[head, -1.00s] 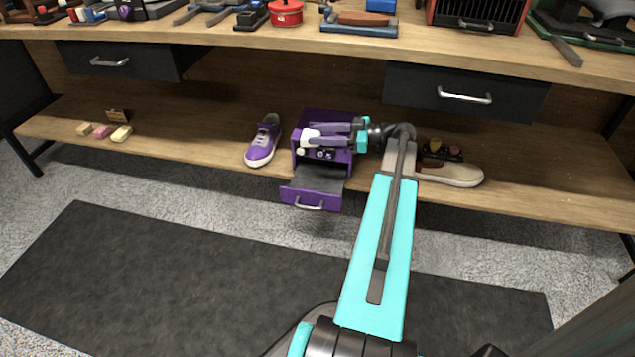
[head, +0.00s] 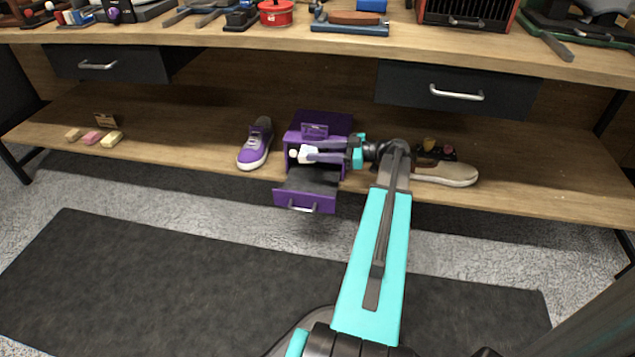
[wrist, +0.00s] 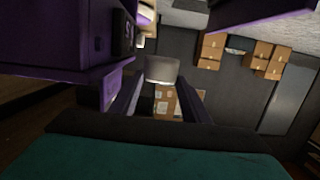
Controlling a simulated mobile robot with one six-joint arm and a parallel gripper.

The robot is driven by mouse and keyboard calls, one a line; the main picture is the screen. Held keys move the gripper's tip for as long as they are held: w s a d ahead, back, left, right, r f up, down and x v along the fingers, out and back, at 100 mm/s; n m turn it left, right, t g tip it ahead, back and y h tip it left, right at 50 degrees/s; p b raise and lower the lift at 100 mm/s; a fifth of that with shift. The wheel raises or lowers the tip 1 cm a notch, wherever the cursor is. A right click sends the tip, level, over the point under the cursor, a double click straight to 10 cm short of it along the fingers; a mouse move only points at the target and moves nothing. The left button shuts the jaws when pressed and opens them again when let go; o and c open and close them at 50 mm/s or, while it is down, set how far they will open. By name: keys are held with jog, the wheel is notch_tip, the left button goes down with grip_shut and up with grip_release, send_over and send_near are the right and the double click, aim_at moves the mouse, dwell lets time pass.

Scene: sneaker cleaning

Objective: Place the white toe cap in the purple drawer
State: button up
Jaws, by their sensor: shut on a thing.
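In the head view, the purple drawer (head: 303,202) is pulled out of the low front of the small purple cabinet (head: 338,124) on the shelf. Its dark inside looks empty where visible. My gripper (head: 310,154) reaches in from the right, in front of the cabinet and above the back of the drawer. It is shut on the white toe cap (head: 307,156). In the wrist view, the toe cap (wrist: 162,70) looks pale grey between my two fingertips (wrist: 160,92). A purple cabinet part (wrist: 60,38) fills the upper left there.
A small white round thing (head: 293,153) shows just left of the toe cap. A purple sneaker (head: 255,145) stands left of the cabinet. A beige shoe (head: 448,173) lies to the right. Several small blocks (head: 93,136) lie far left. The worktop (head: 300,44) overhangs the shelf.

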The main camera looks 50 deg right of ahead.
jog(key=b, duration=0.2)
send_over(319, 187)
notch_tip(319, 187, down, 8)
jog(key=shift+w+r, duration=0.1)
jog(key=shift+r, duration=0.15)
jog(key=shift+f+b, duration=0.85)
jog(key=shift+f, duration=1.4)
jog(key=shift+f, duration=0.1)
jog(key=o, duration=1.2)
